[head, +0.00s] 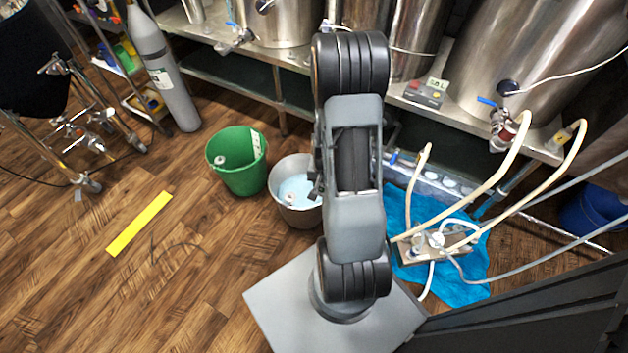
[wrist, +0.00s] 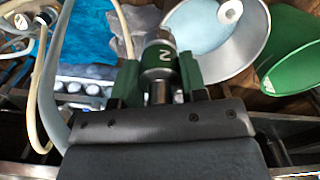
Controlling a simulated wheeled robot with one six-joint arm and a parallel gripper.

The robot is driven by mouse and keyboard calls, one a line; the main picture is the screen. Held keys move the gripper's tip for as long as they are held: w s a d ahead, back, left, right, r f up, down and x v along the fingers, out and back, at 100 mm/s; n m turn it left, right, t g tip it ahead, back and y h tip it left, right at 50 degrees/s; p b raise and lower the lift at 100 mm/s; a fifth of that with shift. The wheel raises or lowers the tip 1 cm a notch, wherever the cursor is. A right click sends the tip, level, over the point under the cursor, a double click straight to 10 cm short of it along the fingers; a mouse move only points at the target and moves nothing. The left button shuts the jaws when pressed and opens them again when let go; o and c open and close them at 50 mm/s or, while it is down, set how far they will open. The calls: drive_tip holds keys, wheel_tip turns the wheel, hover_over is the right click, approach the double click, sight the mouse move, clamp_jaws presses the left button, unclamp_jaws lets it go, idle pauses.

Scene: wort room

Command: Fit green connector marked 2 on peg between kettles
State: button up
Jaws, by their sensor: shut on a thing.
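In the wrist view my gripper (wrist: 159,80) is shut on the green connector marked 2 (wrist: 160,58). The connector is a metal cylinder with a dark green band and a pale 2 on it. It sits between the two dark green fingers, above the floor items seen behind it. In the head view my arm hides the gripper and connector. Steel kettles stand along the bench at the top: a large one at right (head: 540,50) and another at upper left (head: 285,22). The peg between kettles cannot be made out; my arm covers part of that area.
A grey metal bucket (head: 297,215) and a green bucket (head: 240,178) stand on the floor left of my arm. At right, pale hoses (head: 490,185) run from the bench to a pump (head: 428,245) on a blue cloth (head: 465,291). A gas cylinder (head: 165,75) stands at left.

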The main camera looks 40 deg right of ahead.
drive_tip(key=shift+s+d+r, duration=0.1)
drive_tip(key=shift+s, duration=0.1)
drive_tip(key=shift+r, duration=0.1)
drive_tip(key=shift+r+p, duration=1.95)
drive_tip(key=shift+r, duration=0.2)
